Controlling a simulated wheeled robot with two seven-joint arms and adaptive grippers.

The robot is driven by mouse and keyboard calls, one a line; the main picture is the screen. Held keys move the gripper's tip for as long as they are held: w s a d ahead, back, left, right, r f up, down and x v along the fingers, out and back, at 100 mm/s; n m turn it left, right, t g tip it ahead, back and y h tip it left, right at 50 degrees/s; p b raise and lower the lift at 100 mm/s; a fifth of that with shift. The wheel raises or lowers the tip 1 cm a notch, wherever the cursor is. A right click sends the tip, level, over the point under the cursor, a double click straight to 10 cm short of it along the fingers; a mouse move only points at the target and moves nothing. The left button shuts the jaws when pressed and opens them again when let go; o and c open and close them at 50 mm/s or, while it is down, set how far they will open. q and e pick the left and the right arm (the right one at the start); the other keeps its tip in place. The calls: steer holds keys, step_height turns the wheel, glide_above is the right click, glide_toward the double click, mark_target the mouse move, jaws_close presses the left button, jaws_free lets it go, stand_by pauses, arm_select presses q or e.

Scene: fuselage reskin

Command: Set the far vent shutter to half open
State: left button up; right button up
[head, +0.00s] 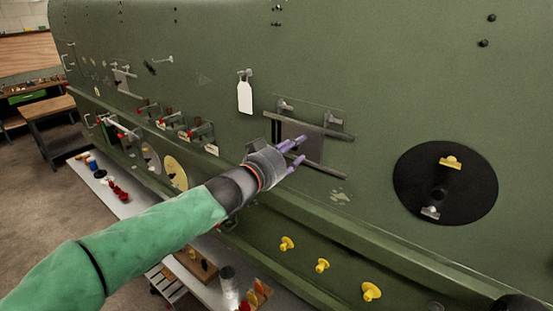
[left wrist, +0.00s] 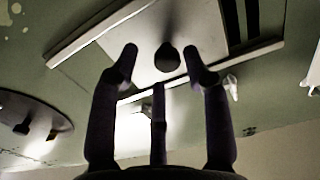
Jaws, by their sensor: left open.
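A vent shutter (head: 301,131), a grey plate between two slanted rails, sits on the green fuselage wall. In the left wrist view its plate (left wrist: 150,38) carries a dark round knob (left wrist: 168,58), with dark slots showing at the plate's right. My left gripper (head: 294,149) is in front of this shutter with its fingers spread. In the wrist view the fingertips (left wrist: 160,68) frame the knob; contact cannot be told. A smaller, similar grey panel (head: 122,80) sits farther along the wall at the left. My right gripper is not in view.
A white tag (head: 244,96) hangs left of the shutter. A black disc (head: 445,183) with yellow and white fittings is at right. Red-tipped levers (head: 172,119) line the wall at left. Yellow knobs (head: 322,265) stick out below the ledge. A bench (head: 110,190) with small parts runs below.

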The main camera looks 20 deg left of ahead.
arm_select(q)
steer(key=v, duration=1.1)
steer(key=shift+a, duration=0.15)
steer(key=x, duration=1.2)
steer(key=shift+a, duration=0.25)
steer(key=shift+w, duration=0.1)
jaws_close()
